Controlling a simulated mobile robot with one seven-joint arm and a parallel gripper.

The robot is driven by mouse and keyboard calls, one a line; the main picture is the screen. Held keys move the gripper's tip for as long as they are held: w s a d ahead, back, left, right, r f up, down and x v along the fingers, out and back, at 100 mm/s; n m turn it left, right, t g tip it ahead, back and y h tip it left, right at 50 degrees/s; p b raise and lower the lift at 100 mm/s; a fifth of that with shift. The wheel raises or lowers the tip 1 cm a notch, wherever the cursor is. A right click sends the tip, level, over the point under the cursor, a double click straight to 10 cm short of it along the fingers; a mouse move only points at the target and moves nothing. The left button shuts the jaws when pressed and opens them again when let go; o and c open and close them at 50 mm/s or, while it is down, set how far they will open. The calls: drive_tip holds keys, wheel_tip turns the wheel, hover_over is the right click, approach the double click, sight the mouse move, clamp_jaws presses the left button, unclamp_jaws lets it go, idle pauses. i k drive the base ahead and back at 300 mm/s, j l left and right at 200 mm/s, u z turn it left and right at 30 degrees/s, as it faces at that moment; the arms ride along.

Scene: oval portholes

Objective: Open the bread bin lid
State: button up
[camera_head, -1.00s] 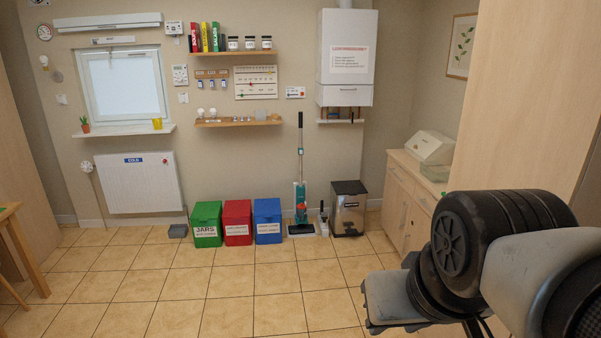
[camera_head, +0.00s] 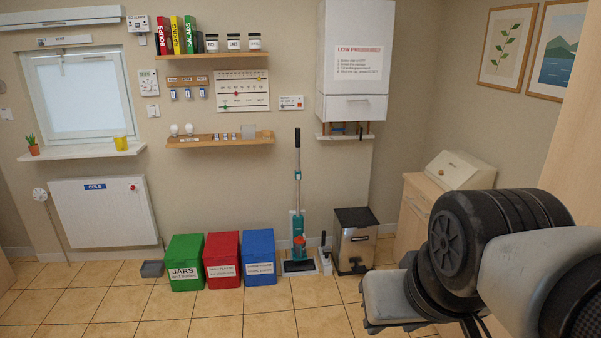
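The bread bin (camera_head: 462,171) is a cream box with a sloping front. It stands on a light wood cabinet (camera_head: 413,213) at the right, against the side wall. My arm covers part of the cabinet and comes close to the bin's lower edge in the picture. My arm is folded at the lower right, and its gripper fingers are not clearly in view.
Green (camera_head: 185,262), red (camera_head: 222,259) and blue (camera_head: 259,257) bins line the back wall. A floor sweeper (camera_head: 298,220) and a metal pedal bin (camera_head: 354,240) stand to their right. A tall wood panel (camera_head: 575,150) edges the right. The tiled floor ahead is clear.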

sight(453, 171)
drive_tip(key=i+j+z, duration=0.15)
drive_tip(key=i+z, duration=0.25)
drive_tip(key=i, duration=0.25)
drive_tip(key=i+j+z, duration=0.3)
drive_tip(key=i+z, duration=0.15)
drive_tip(key=i, duration=0.15)
drive_tip(key=i+j+z, duration=0.4)
drive_tip(key=i+j, duration=0.15)
drive_tip(key=i+j+u, duration=0.15)
drive_tip(key=i+u, duration=0.2)
drive_tip(key=i, duration=0.6)
drive_tip(key=i+l+u, duration=0.1)
drive_tip(key=i+u, duration=0.25)
drive_tip(key=i, duration=0.55)
